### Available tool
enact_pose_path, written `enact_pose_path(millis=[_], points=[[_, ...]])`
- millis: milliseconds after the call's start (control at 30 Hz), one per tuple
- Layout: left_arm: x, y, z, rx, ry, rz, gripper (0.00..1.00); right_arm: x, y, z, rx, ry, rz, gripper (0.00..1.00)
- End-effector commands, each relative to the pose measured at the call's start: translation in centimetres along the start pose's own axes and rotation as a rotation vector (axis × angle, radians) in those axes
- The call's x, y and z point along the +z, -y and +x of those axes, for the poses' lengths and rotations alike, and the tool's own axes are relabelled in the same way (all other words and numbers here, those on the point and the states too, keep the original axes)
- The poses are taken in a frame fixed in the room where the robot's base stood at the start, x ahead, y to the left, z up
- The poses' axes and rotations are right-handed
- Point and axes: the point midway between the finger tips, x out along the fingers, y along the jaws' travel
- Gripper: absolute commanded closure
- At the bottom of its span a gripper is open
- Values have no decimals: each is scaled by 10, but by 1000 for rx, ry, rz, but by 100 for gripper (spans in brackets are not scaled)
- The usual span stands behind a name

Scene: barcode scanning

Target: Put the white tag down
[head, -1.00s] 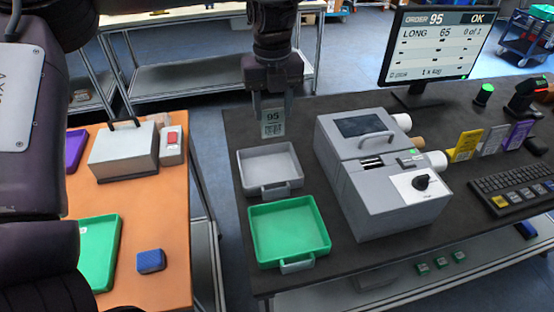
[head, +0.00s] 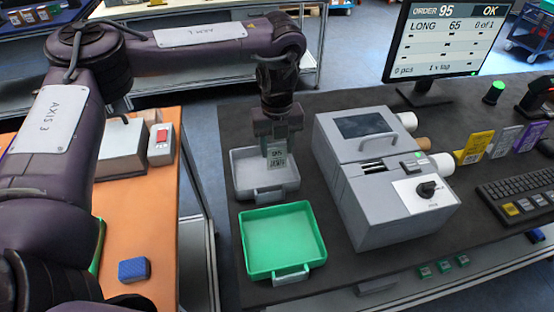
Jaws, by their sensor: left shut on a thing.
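The white tag (head: 277,155), with dark print on its face, hangs upright from my left gripper (head: 277,142). The gripper is shut on its upper part. Tag and fingertips are over the grey tray (head: 247,183), toward its right side. I cannot tell whether the tag's lower edge touches the tray floor. The rest of the tray that shows looks empty. My right gripper is not in view.
An empty green tray (head: 284,240) lies in front of the grey tray. A grey printer-like machine (head: 383,170) stands close to the right. The monitor (head: 447,42), colored card stands and keyboard (head: 518,196) are farther right. An orange table (head: 150,220) holds a blue block (head: 134,269).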

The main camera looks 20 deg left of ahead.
Motion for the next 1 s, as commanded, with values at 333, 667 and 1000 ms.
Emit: enact_pose_path(millis=[333,667,1000], points=[[0,0,35,2,-1,1,75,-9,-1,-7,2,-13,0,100],[0,0,47,-1,2,0,75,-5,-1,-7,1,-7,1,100],[0,0,49,-1,1,0,32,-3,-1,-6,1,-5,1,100]])
